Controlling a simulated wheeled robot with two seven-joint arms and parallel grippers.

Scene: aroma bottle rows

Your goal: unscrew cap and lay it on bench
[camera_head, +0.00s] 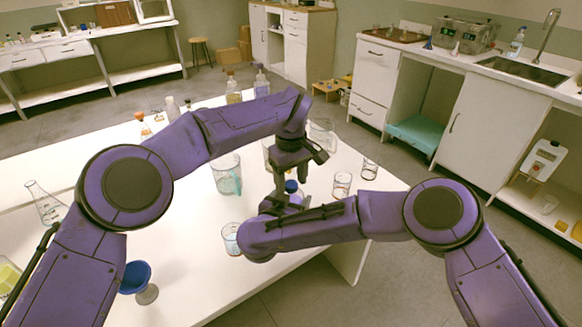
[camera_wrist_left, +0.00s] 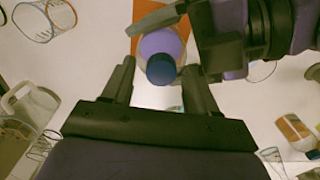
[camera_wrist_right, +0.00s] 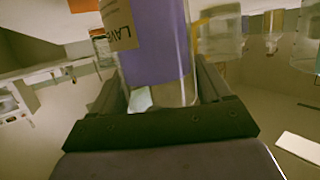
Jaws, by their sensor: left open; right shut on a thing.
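A clear bottle of purple liquid with a label reading "LAV" (camera_wrist_right: 155,55) stands between my right gripper's fingers. Its blue cap (camera_wrist_left: 161,69) is on its top; the cap also shows in the head view (camera_head: 291,186). My right gripper (camera_wrist_left: 185,35) is shut on the bottle's body. My left gripper (camera_wrist_left: 160,85) points down from above, open, one finger on each side of the cap with gaps between. In the head view my left gripper (camera_head: 290,168) is just above the cap, and my right arm hides most of the bottle. The white bench (camera_head: 215,285) lies below.
A beaker (camera_head: 226,175), small glasses (camera_head: 341,184) and a glass of liquid (camera_head: 231,238) stand around the arms. A blue funnel-like vessel (camera_head: 137,277) stands at the front left. An orange patch (camera_wrist_left: 150,10) lies by the bottle. The bench front is mostly clear.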

